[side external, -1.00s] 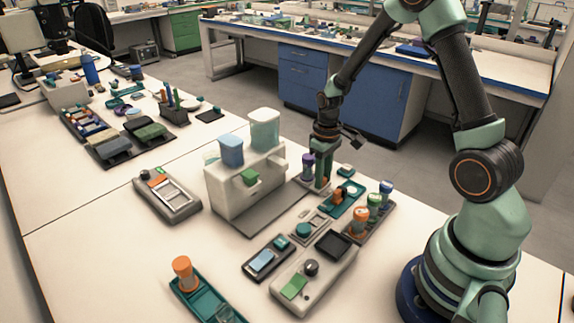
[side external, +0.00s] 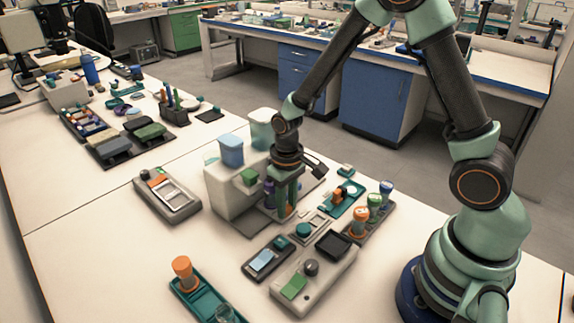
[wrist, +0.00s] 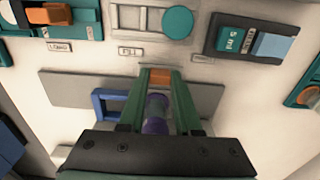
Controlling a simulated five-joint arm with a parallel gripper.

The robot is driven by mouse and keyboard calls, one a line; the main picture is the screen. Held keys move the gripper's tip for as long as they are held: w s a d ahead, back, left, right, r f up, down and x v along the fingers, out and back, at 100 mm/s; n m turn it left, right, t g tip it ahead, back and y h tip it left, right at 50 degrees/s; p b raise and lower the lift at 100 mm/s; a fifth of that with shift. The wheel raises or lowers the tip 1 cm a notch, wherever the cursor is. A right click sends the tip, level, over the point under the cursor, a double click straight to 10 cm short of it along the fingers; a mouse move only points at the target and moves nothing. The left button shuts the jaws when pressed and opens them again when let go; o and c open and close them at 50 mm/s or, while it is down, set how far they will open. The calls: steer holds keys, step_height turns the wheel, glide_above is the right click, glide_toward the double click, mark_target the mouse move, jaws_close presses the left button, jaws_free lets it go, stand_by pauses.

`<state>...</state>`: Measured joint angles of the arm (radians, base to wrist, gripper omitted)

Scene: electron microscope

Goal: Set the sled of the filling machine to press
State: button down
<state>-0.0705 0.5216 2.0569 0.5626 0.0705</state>
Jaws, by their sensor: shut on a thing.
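The white filling machine (side external: 225,192) stands at mid-table with a blue container (side external: 231,150) and a clear container on top. Its flat grey base plate (wrist: 80,92) also shows in the wrist view. My gripper (side external: 286,212) points down in front of the machine. In the wrist view its green fingers are shut on an orange block (wrist: 160,76), apparently the sled's handle. A purple-capped vial (wrist: 156,112) stands just behind the block, between the fingers, and seems to ride on the sled. The sled's body is mostly hidden. Small labels (wrist: 130,51) lie along the plate's edge; "LOAD" is at the left.
A teal round knob (side external: 303,230), a blue-and-dark module (side external: 262,262) and a grey device (side external: 315,275) stand close in front. A vial rack (side external: 375,212) is at the right. A handheld unit (side external: 165,196) is at the left.

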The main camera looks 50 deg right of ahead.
steer(key=shift+a, duration=1.15)
steer(key=c, duration=0.6)
jaws_free()
steer(key=shift+r, duration=0.15)
step_height(320, 180, up, 12)
